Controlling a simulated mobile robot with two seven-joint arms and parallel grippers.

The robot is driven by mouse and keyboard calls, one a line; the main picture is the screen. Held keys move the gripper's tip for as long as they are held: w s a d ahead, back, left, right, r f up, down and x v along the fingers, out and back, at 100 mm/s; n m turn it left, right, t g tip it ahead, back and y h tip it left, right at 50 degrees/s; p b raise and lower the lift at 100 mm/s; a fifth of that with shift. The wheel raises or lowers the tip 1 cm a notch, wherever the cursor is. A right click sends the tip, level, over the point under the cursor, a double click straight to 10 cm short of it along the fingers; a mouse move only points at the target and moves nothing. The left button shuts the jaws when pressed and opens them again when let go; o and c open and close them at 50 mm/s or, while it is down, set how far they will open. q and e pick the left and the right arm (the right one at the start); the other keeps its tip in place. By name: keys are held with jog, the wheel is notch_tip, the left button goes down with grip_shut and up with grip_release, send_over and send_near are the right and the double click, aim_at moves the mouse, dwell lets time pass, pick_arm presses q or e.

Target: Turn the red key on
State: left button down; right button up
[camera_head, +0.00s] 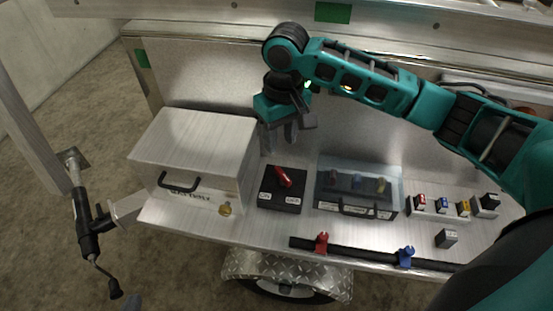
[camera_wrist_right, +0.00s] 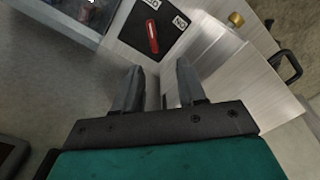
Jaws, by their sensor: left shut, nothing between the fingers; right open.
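The red key (camera_head: 283,177) sits on a black switch box (camera_head: 291,206) with two white labels along its front edge. The left label seems to read ON. The key lies slanted, its front end nearer the right label. It also shows in the right wrist view (camera_wrist_right: 152,36), beyond the fingertips. My right gripper (camera_head: 287,140) points down behind the box, above the deck and apart from the key. Its fingers are open and empty in the wrist view (camera_wrist_right: 156,72).
A metal toolbox (camera_head: 195,135) with a black handle stands left of the switch box. A clear-lidded case (camera_head: 359,207) stands close on its right. Small coloured switches (camera_head: 442,204) sit further right. A black bar (camera_head: 365,255) with red and blue clamps runs along the front edge.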

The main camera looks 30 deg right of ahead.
aim_at(283, 174)
jog(key=f, duration=0.3)
jog(key=f+b, duration=0.1)
jog(key=f, duration=0.3)
jog(key=d+f+b, duration=0.1)
jog(key=f, duration=0.3)
jog(key=shift+f+b, duration=0.3)
jog(key=shift+f, duration=0.1)
grip_shut()
